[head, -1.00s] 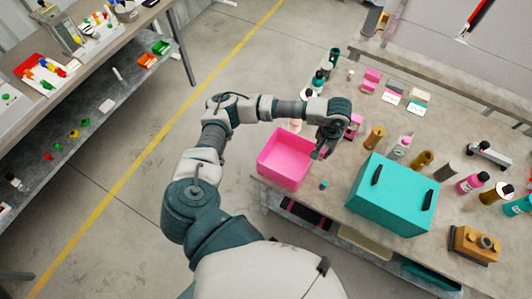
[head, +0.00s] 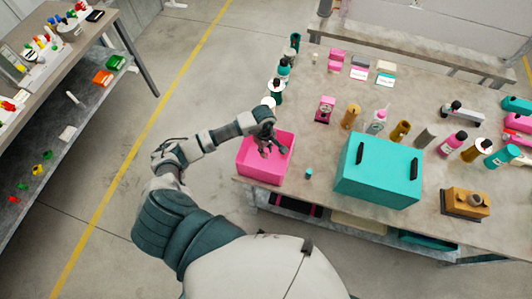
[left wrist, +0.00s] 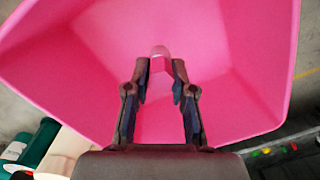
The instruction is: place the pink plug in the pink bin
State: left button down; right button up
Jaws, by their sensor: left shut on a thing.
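The pink bin (head: 258,174) stands at the left end of the workbench in the head view. It fills most of the left wrist view (left wrist: 70,60). My left gripper (head: 266,149) is over the bin, with its fingers pointing down into it. In the left wrist view, the gripper (left wrist: 160,70) is shut on the pink plug (left wrist: 159,52), a small pink piece between the fingertips. The plug is hard to tell from the pink bin behind it. It is not clearly visible in the head view. My right gripper is not in view.
A teal box (head: 380,170) with black handles stands right of the bin. A small teal piece (head: 308,173) lies between them. Dark green bottles (head: 276,90) stand behind the bin. A pink device (head: 325,109) and several bottles stand farther right. Open floor lies left of the bench.

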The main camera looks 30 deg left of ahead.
pick_arm(q)
notch_tip(320, 180, down, 3)
jog(key=shift+a+r, duration=0.1)
jog(key=shift+r, duration=0.1)
jog(key=shift+a+f, duration=0.15)
jog(key=c, duration=1.2)
grip_release()
jog(key=shift+o, duration=1.1)
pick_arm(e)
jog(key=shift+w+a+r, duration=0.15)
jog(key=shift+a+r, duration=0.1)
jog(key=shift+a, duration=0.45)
pick_arm(q)
jog(key=shift+d, duration=0.2)
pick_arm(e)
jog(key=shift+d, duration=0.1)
